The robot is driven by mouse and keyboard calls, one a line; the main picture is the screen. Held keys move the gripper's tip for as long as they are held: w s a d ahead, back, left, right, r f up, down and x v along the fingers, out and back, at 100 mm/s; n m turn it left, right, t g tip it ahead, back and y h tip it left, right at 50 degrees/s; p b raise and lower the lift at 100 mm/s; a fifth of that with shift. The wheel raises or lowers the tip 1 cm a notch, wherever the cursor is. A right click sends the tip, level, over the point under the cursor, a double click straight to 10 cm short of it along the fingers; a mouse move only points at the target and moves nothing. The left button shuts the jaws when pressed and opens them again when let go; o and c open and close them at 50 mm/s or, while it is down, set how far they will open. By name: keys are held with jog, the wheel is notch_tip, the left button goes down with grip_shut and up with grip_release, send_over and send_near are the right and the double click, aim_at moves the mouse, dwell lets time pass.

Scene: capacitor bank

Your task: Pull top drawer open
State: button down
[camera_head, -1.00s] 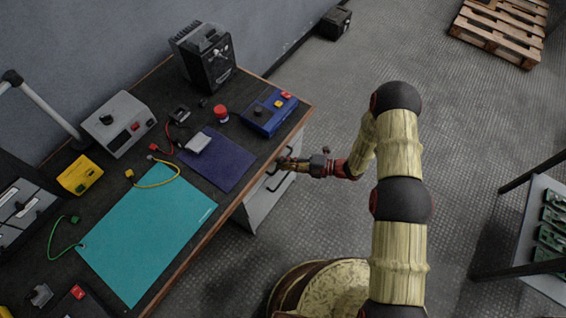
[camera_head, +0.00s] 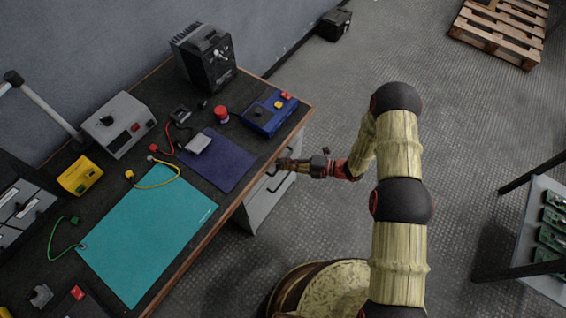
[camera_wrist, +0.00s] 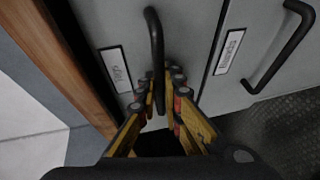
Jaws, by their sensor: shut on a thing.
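The top drawer's grey front (camera_wrist: 185,25) lies closest to the wooden table edge in the wrist view. It carries a white label (camera_wrist: 115,68) and a black bar handle (camera_wrist: 154,50). My gripper (camera_wrist: 164,92) has its yellow-sided fingers on both sides of this handle and is shut on it. In the head view my gripper (camera_head: 284,163) is at the front of the cabinet (camera_head: 268,208) under the workbench, and it hides part of the handle. I cannot tell whether the drawer stands slightly out.
A lower drawer has its own label (camera_wrist: 230,52) and black handle (camera_wrist: 283,50). The workbench (camera_head: 190,262) holds a blue box (camera_head: 268,115), a purple mat (camera_head: 218,160) and a teal mat (camera_head: 145,235). A rack (camera_head: 540,225) stands at the right.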

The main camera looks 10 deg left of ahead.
jog(key=s+d+p, duration=0.1)
jog(key=s+d, duration=0.3)
jog(key=d, duration=0.5)
jog(key=s+d+p, duration=0.1)
jog(key=s+d, duration=0.3)
jog(key=d, duration=0.6)
jog(key=s+d+p, duration=0.2)
jog(key=s+d, duration=0.2)
jog(key=d, duration=0.6)
jog(key=c, duration=2.2)
grip_release()
jog(key=d+r, duration=0.2)
jog(key=d, duration=1)
